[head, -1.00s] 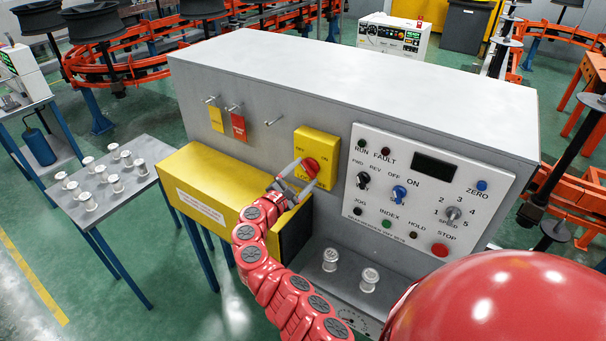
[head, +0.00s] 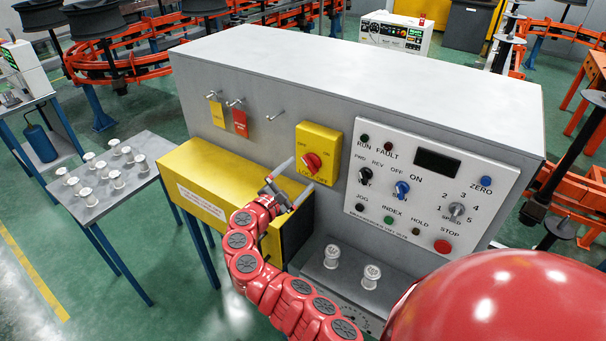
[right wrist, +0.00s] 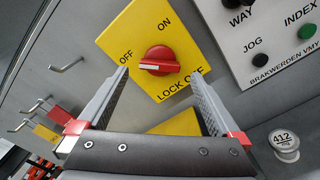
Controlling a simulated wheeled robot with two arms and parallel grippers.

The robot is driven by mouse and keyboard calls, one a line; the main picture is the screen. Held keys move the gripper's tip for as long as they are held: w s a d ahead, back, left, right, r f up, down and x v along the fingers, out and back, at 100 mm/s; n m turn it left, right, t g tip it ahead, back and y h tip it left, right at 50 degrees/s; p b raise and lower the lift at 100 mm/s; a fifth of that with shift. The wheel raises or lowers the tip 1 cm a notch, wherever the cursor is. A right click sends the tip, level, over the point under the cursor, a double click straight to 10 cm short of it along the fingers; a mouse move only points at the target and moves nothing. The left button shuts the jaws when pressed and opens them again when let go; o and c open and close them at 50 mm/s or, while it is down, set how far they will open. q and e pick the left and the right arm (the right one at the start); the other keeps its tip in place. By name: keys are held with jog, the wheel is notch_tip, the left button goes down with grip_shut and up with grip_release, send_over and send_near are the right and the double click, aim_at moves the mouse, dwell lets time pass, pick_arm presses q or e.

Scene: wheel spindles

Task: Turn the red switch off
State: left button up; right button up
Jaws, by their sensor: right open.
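The red switch (head: 312,162) is a round rotary knob on a yellow plate (head: 327,143) marked OFF, ON and LOCK OFF, on the front of the grey cabinet. In the right wrist view the red switch (right wrist: 160,60) shows its white mark pointing left, on the side of the word OFF. My right gripper (head: 301,174) is open and empty, just off the plate, with its fingers aimed at the knob. In the right wrist view my right gripper (right wrist: 158,78) has its fingertips apart on either side below the knob, not gripping it. My left gripper is out of view.
A white control panel (head: 393,218) with knobs and buttons is right of the switch. A yellow box (head: 205,190) projects at the left, below hooks with tags (head: 240,123). White spools (head: 372,273) stand on the ledge below. A side table (head: 98,208) holds several more.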

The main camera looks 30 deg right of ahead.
jog(key=b+v, duration=0.4)
jog(key=v, duration=0.9)
jog(key=shift+a, duration=0.35)
jog(key=shift+s+f, duration=0.1)
jog(key=shift+s, duration=0.05)
